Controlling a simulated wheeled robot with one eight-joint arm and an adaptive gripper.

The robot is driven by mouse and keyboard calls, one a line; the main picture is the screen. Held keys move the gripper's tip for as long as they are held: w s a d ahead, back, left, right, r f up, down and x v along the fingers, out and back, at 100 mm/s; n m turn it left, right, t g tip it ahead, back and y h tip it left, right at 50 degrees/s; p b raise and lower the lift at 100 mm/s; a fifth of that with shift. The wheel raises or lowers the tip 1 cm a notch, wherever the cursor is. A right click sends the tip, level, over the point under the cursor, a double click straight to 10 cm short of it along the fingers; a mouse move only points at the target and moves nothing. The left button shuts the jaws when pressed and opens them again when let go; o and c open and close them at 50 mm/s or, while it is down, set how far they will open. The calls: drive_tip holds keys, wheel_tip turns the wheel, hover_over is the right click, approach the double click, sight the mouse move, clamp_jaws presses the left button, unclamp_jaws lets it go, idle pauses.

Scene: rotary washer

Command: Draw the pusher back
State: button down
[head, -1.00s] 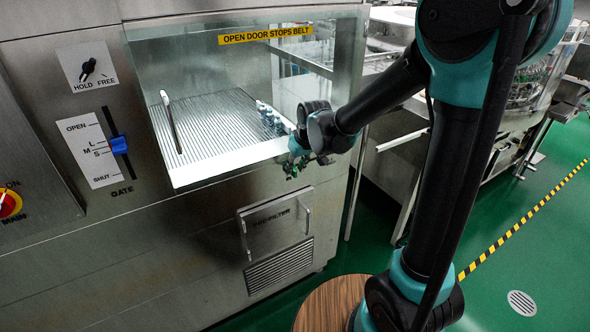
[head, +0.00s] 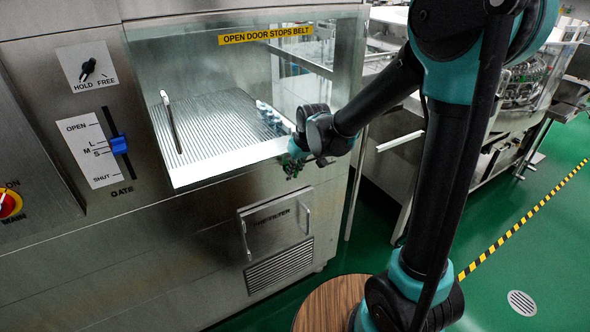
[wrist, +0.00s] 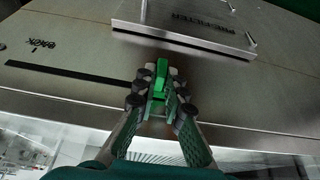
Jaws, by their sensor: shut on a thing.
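My gripper (wrist: 158,95) is shut on a green knob (wrist: 161,70), which I take to be the pusher's handle. The knob stands out from the steel front of the machine. In the wrist view a dark slot (wrist: 70,79) runs along the front to the left of the knob, with an upside-down label, apparently BACK (wrist: 45,45), beside it. In the head view my gripper (head: 294,166) is at the lower right corner of the window, above the pre-filter panel, and the knob is mostly hidden. The pusher behind the front cannot be made out.
Several small bottles (head: 267,114) stand on the ribbed belt (head: 212,125) behind the clear door. The pre-filter panel (head: 275,225) with its handles is just below my gripper. A blue gate lever (head: 119,145) and a HOLD/FREE knob (head: 88,68) are at left.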

drive_tip(key=w+d, duration=1.1)
drive_tip(key=d, duration=0.5)
drive_tip(key=c, duration=1.7)
unclamp_jaws()
drive_tip(key=shift+d, duration=0.1)
drive_tip(key=shift+c, duration=0.2)
drive_tip(key=shift+o, duration=0.7)
drive_tip(key=v, duration=1.2)
